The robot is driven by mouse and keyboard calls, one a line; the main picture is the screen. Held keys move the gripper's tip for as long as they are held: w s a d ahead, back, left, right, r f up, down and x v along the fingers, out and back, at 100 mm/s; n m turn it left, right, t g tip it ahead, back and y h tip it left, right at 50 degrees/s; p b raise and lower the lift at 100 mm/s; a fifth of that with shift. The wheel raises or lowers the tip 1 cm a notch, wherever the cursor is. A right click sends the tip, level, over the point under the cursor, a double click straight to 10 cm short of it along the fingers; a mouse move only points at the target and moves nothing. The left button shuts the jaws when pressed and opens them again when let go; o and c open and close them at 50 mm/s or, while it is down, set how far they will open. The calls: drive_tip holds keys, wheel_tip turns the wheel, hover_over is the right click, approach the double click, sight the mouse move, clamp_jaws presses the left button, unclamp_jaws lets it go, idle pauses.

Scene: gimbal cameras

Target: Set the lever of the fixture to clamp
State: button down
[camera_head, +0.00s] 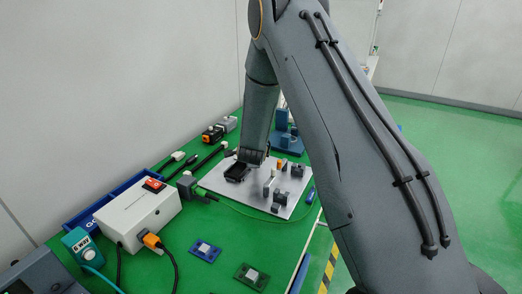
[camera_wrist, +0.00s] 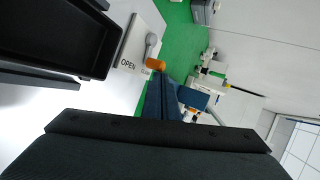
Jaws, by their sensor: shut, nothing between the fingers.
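The fixture is a pale grey plate (camera_head: 225,189) on the green bench, carrying several dark blocks and an orange part (camera_head: 281,163). In the wrist view, a white panel (camera_wrist: 127,85) reads "OPEN". A grey round-ended piece (camera_wrist: 150,42), perhaps the lever, lies beside that word, with an orange end (camera_wrist: 155,64) close by. A dark tray-like part (camera_wrist: 60,35) fills the upper left. My gripper (camera_wrist: 158,128) shows as a dark shape across the bottom; it is shut and empty. In the head view my arm comes down over the plate's far left side. Contact with the lever cannot be told.
A white box with a red switch (camera_head: 140,215) stands left of the plate, with cables around it. A blue stand (camera_head: 287,143) is behind the plate. Blue (camera_head: 205,250) and green (camera_head: 251,277) small boards lie in front. A green cable curves along the plate's near edge.

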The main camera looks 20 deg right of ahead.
drive_tip(key=shift+s+a, duration=0.3)
drive_tip(key=shift+a, duration=0.1)
drive_tip(key=s, duration=0.3)
drive_tip(key=shift+d+r+p, duration=0.1)
drive_tip(key=shift+d+p, duration=0.2)
drive_tip(key=shift+d, duration=0.1)
drive_tip(key=s+r, duration=0.1)
drive_tip(key=s, duration=0.1)
drive_tip(key=s+r+b, duration=0.1)
drive_tip(key=s, duration=0.2)
drive_tip(key=s+r+b, duration=0.1)
drive_tip(key=s+r, duration=0.1)
drive_tip(key=shift+s+d, duration=0.25)
drive_tip(key=shift+d, duration=0.15)
drive_tip(key=shift+s+r, duration=0.45)
drive_tip(key=shift+s, duration=0.25)
drive_tip(key=shift+a, duration=0.1)
